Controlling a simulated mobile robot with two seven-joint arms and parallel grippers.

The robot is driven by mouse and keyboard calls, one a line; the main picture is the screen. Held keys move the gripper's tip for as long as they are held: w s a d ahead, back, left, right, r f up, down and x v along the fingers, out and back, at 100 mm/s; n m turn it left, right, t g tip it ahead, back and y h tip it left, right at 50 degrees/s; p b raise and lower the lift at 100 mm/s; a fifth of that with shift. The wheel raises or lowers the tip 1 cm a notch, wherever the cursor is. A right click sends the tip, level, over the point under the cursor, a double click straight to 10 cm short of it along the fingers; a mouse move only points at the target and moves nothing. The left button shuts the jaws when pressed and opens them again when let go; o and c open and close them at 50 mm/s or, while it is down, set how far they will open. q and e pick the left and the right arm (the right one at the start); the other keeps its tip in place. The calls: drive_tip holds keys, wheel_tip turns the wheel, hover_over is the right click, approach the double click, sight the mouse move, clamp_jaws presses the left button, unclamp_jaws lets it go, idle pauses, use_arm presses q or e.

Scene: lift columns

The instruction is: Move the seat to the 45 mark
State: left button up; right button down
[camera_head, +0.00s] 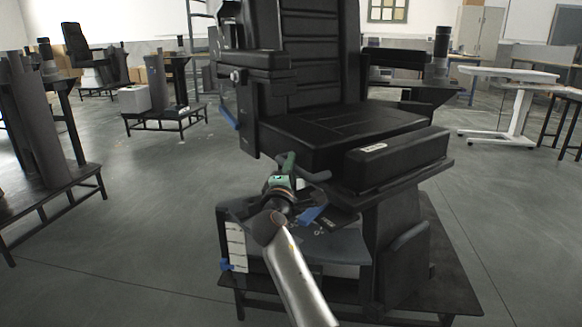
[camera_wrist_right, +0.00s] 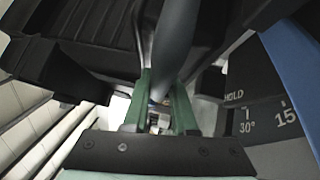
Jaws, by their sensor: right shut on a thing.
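The black chair's seat cushion (camera_head: 340,130) is in the middle of the head view, on a dark column and base. My right gripper (camera_head: 288,165) is at the seat's front left edge. In the right wrist view, the green fingers of my right gripper (camera_wrist_right: 163,102) are shut on a dark grey lever (camera_wrist_right: 175,40). A dark scale plate (camera_wrist_right: 262,118) on the right reads HOLD, 30° and 15; a 45 mark is not visible. A blue part (camera_wrist_right: 293,60) borders the plate. My left gripper is out of view.
A white strip with small unreadable marks (camera_head: 236,247) hangs at the chair's lower left. The dark base frame (camera_head: 440,270) spreads under the chair. Another column on a stand (camera_head: 40,120) is at the left. A white table (camera_head: 510,76) stands at the back right. Grey floor is open on both sides.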

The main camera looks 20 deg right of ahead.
drive_tip(key=shift+w+a+r, duration=0.1)
drive_tip(key=shift+a, duration=0.05)
drive_tip(key=c, duration=0.7)
unclamp_jaws()
drive_tip(key=shift+c, duration=0.2)
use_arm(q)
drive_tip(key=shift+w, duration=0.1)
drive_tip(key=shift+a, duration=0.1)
